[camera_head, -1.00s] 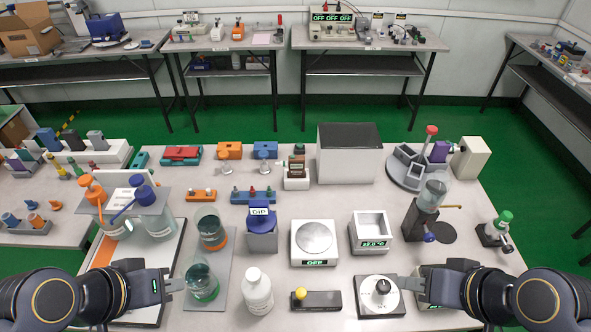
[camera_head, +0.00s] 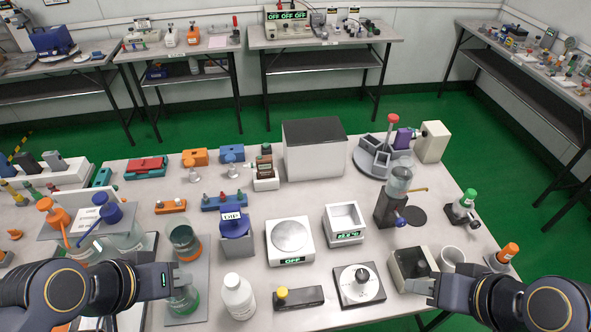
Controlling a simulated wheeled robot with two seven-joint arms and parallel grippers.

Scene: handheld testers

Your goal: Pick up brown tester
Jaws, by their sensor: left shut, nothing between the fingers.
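A small brown tester (camera_head: 264,163) stands upright in a white holder (camera_head: 266,184) at the back middle of the table, left of a large dark-topped box. My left gripper (camera_head: 184,278) is shut and empty at the front left, by a glass beaker with green liquid, far from the tester. My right gripper (camera_head: 416,287) is at the front right by a beige box, also far from the tester. Its finger gap is not clear.
The dark-topped box (camera_head: 314,152) stands right of the tester. A blue rack (camera_head: 224,202), a balance (camera_head: 290,240) and a square-topped device (camera_head: 343,223) stand in front. A white bottle (camera_head: 238,297) is at the front. Little clear table lies between them.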

